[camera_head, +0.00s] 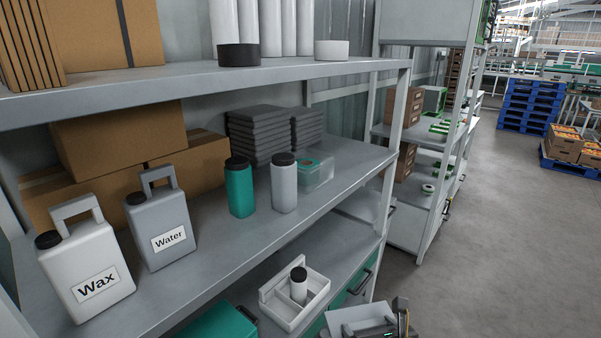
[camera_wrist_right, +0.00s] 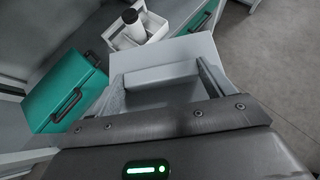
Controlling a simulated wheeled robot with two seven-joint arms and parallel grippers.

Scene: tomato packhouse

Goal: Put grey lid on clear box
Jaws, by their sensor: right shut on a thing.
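The clear box (camera_head: 317,172) stands on the middle shelf, right of the grey bottle, with something green and reddish inside. No lid shows on top of it. My right gripper (camera_head: 378,327) is at the bottom edge of the head view, lower than the box and nearer to me. It is shut on the grey lid (camera_head: 358,316), a flat light grey piece. In the right wrist view the lid (camera_wrist_right: 195,48) reaches out beyond the two fingers of the gripper (camera_wrist_right: 162,82). My left gripper is not in view.
A green bottle (camera_head: 239,187) and a grey bottle (camera_head: 284,182) stand left of the box. Dark stacked trays (camera_head: 270,135) are behind. The upper shelf (camera_head: 210,78) overhangs. A post (camera_head: 394,135) rises at the right. A white caddy (camera_head: 290,312) is on the lower shelf.

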